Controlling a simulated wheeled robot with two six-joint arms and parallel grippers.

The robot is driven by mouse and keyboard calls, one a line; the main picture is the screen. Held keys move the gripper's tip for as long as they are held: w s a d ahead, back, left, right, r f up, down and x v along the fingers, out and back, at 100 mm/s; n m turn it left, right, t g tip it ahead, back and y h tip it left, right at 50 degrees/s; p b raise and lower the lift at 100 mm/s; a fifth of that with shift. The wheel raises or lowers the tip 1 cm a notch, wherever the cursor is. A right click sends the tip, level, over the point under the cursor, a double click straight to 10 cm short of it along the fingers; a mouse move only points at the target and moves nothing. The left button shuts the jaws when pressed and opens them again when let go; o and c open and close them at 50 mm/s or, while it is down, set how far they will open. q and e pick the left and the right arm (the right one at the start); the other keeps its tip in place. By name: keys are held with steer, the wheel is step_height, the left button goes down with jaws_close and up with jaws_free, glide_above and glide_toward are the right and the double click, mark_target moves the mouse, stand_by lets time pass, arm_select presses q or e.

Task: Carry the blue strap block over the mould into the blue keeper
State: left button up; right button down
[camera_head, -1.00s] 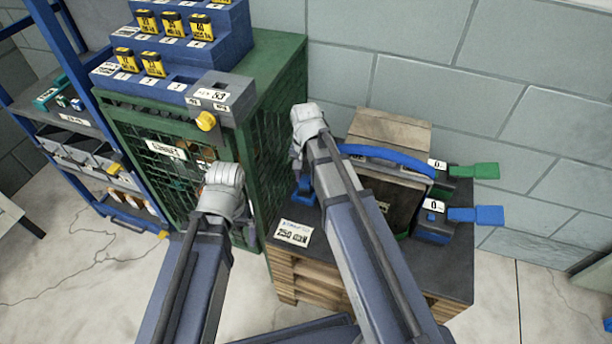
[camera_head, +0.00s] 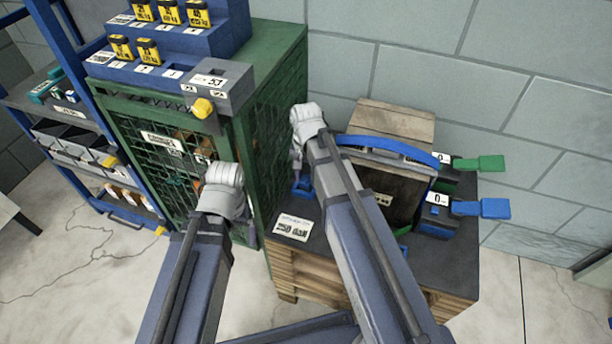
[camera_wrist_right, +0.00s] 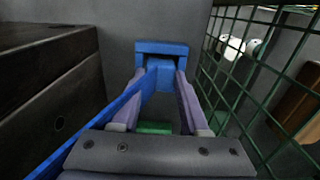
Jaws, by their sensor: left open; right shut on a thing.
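The blue strap block (camera_wrist_right: 160,48) is between the fingers of my right gripper (camera_wrist_right: 160,74), which is shut on it, in the right wrist view. A blue strap (camera_wrist_right: 100,130) runs from it to the lower left. In the head view the strap (camera_head: 390,148) arches over the mould (camera_head: 400,192) towards the right side. My right arm hides part of the strap and mould; a small blue part (camera_head: 303,187) shows below its wrist. The blue keeper (camera_head: 437,216) stands right of the mould. My left gripper (camera_head: 225,200) is open, apart from these, before the green cage; its fingers hardly show.
A green keeper (camera_head: 450,178) with a green lever stands behind the blue one. The green mesh cage (camera_head: 270,130) stands close to the left of my right gripper. A label card (camera_head: 293,228) lies on the bench (camera_head: 325,250). A blue shelf rack stands far left.

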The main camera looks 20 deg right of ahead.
steer(key=shift+c, duration=1.7)
jaws_free()
step_height(320, 180, up, 8)
steer(key=p, duration=0.8)
steer(key=shift+f, duration=0.1)
steer(key=shift+f+b, duration=0.2)
steer(key=shift+b, duration=0.1)
step_height(320, 180, down, 8)
steer(key=b, duration=0.7)
steer(key=shift+r+b, duration=0.2)
steer(key=shift+b, duration=0.1)
steer(key=shift+r, duration=0.15)
